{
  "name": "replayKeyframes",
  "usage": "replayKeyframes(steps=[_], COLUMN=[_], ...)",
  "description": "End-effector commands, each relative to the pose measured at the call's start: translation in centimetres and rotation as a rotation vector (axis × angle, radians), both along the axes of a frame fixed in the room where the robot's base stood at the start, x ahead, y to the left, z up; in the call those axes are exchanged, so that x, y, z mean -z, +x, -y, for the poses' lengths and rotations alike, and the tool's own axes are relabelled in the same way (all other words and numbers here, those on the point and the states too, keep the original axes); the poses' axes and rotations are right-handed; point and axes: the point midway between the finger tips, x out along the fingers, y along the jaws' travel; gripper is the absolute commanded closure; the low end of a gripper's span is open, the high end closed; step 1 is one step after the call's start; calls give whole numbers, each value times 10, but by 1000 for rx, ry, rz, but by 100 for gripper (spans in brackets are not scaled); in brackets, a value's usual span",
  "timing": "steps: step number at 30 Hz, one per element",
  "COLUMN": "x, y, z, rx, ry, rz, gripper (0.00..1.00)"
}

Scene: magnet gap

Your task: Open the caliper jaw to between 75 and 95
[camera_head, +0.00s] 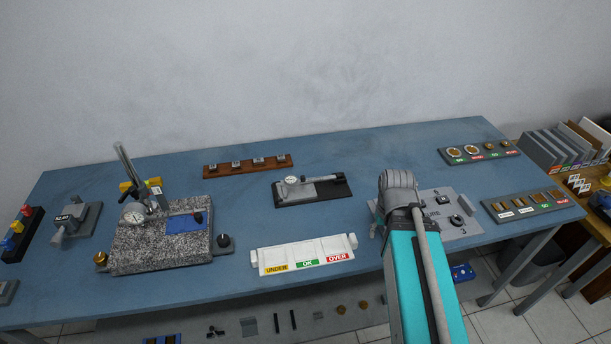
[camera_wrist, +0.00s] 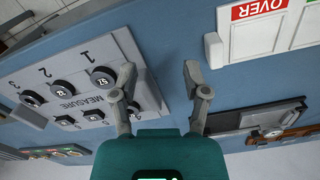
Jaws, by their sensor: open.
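What looks like a dial caliper (camera_head: 322,187) lies on a black base plate (camera_head: 290,201) in the middle of the blue table. Its round dial is at the left and its bar points right.
The grey MEASURE panel (camera_wrist: 62,82) with black round parts is left of the fingers. The white UNDER/OK/OVER tray (camera_head: 303,249) is at the table front. A granite plate (camera_head: 140,243) with a dial stand is left. A brown rack (camera_head: 247,166) stands behind.

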Motion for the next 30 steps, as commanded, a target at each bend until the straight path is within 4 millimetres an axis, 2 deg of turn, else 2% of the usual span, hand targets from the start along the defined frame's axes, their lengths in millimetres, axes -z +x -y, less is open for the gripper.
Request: replayKeyframes(steps=[2,3,8,14,24,30], x=[-4,-5,-16,-36,-69,-87], y=[8,13,43,95,185,228], z=[-4,-14,-32,-65,-144,-194], rx=[-36,-62,-230,-554,-1182,-1525], ry=[0,0,0,0,0,1], rz=[0,0,0,0,0,0], gripper=[40,40,40,40,40,40])
